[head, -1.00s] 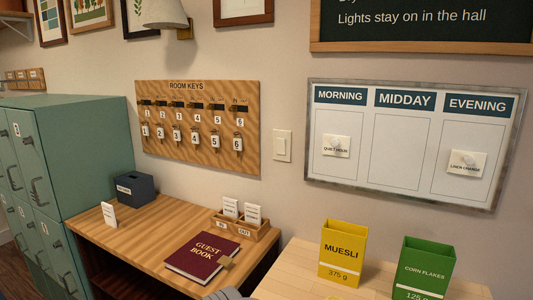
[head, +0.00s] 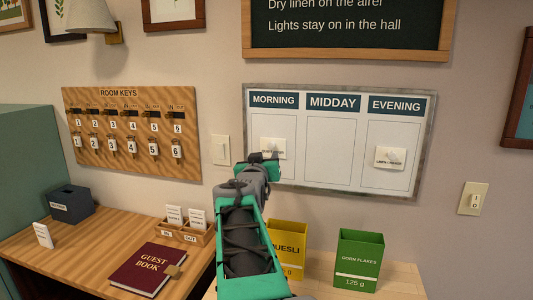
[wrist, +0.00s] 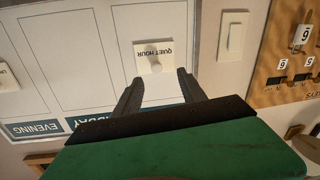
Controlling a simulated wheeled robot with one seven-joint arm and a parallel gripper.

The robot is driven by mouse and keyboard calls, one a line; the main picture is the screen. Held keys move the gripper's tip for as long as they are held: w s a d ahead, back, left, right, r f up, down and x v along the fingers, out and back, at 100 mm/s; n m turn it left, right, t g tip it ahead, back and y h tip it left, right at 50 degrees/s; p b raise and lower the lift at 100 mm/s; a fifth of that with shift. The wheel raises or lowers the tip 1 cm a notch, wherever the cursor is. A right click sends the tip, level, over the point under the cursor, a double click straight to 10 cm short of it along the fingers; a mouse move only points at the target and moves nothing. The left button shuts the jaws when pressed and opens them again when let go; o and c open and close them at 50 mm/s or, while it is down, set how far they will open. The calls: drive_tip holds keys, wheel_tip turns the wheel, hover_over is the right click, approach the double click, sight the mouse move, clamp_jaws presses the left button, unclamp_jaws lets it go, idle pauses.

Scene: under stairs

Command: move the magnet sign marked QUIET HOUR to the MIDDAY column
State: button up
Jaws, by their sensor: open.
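The white QUIET HOUR magnet sign (head: 281,146) is on the MORNING column of the wall board (head: 310,193), partly hidden by my gripper in the head view. In the wrist view, which is upside down, the sign (wrist: 168,48) with its round knob shows just beyond my fingertips. My gripper (wrist: 160,76) is open, its two fingers apart and nothing between them. In the head view my gripper (head: 262,160) is in front of the lower MORNING column. The MIDDAY column (head: 331,150) is empty.
The LINEN CHANGE sign (head: 390,158) is on the EVENING column. A light switch (head: 220,149) and the room key board (head: 130,135) are left of the board. A yellow MUESLI box (head: 290,240) and a green CORN FLAKES box (head: 359,255) stand below it.

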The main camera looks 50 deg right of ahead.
sight(271, 146)
drive_tip(key=p+x, duration=0.1)
drive_tip(key=x, duration=0.1)
drive_tip(key=p+x, duration=0.1)
drive_tip(key=x, duration=0.2)
drive_tip(key=r+p+x, duration=0.1)
drive_tip(key=x, duration=0.1)
drive_tip(key=shift+s+d, duration=0.25)
drive_tip(key=shift+d, duration=0.15)
drive_tip(key=shift+w+d+f, duration=0.1)
drive_tip(key=shift+w+d, duration=0.1)
drive_tip(key=shift+d, duration=0.1)
clamp_jaws()
idle(1.4)
